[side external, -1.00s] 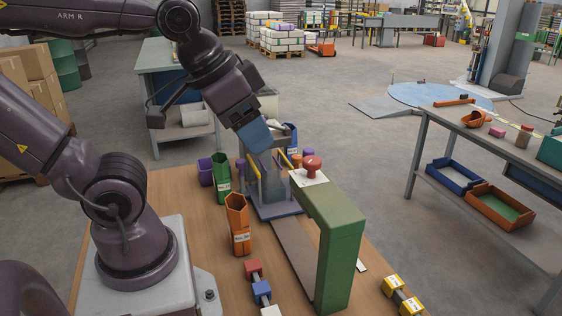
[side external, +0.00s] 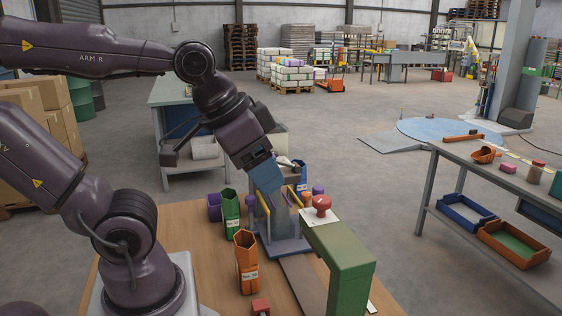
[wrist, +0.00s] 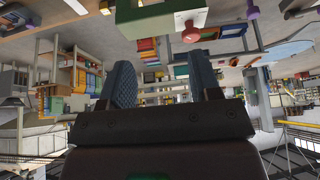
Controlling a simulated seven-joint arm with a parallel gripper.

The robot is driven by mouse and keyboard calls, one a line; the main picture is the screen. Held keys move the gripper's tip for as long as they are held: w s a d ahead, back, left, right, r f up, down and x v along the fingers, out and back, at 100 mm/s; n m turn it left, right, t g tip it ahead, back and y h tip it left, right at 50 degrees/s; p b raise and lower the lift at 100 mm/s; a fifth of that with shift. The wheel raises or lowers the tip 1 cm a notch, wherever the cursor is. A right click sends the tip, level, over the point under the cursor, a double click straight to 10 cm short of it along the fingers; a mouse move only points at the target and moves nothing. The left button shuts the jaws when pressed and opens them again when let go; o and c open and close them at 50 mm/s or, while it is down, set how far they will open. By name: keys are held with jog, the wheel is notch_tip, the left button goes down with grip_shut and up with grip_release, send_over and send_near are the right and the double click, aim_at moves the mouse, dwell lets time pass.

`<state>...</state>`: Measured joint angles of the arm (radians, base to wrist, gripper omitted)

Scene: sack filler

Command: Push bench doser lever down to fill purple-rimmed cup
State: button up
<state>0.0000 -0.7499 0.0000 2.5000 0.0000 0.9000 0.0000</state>
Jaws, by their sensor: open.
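My gripper (side external: 268,184) points down at the grey doser stand (side external: 282,236) with yellow strips, at the back of the wooden bench. Its blue fingers overlap the stand's top in the side view, so contact cannot be told. In the wrist view the open fingers (wrist: 165,78) stand apart with nothing between them. I cannot single out the lever; the gripper covers part of the stand. A purple cup (side external: 214,208) stands left of the stand, beside a tall green holder (side external: 231,215). I cannot tell which cup has the purple rim.
A green bracket (side external: 345,262) with a red knob (side external: 322,203) stands right of the stand; the knob also shows in the wrist view (wrist: 191,33). An orange holder (side external: 246,262) stands in front.

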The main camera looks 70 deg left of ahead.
jog(key=shift+a, duration=0.1)
jog(key=c, duration=0.5)
jog(key=shift+w+a+f+n+g+y, duration=0.2)
jog(key=shift+a+f+n, duration=0.15)
jog(key=shift+a, duration=0.2)
jog(key=shift+w+a+f+n+g+y, duration=0.15)
jog(key=shift+a+f+n+g, duration=0.15)
jog(key=shift+a, duration=0.2)
grip_shut()
jog(key=w+a+n+g, duration=0.1)
jog(key=w+a+n, duration=0.1)
jog(key=a, duration=0.6)
jog(key=w+a+n+g, duration=0.1)
jog(key=w+a+n, duration=0.1)
jog(key=a, duration=0.7)
jog(key=w+a+n+g, duration=0.1)
jog(key=w+a+n, duration=0.1)
jog(key=a, duration=0.7)
jog(key=shift+w+a+r+g, duration=0.1)
jog(key=shift+w+r+g, duration=0.05)
jog(key=shift+w, duration=0.3)
jog(key=shift+w+r+g, duration=0.1)
jog(key=shift+w+g, duration=0.05)
jog(key=shift+w, duration=0.3)
jog(key=shift+s, duration=0.1)
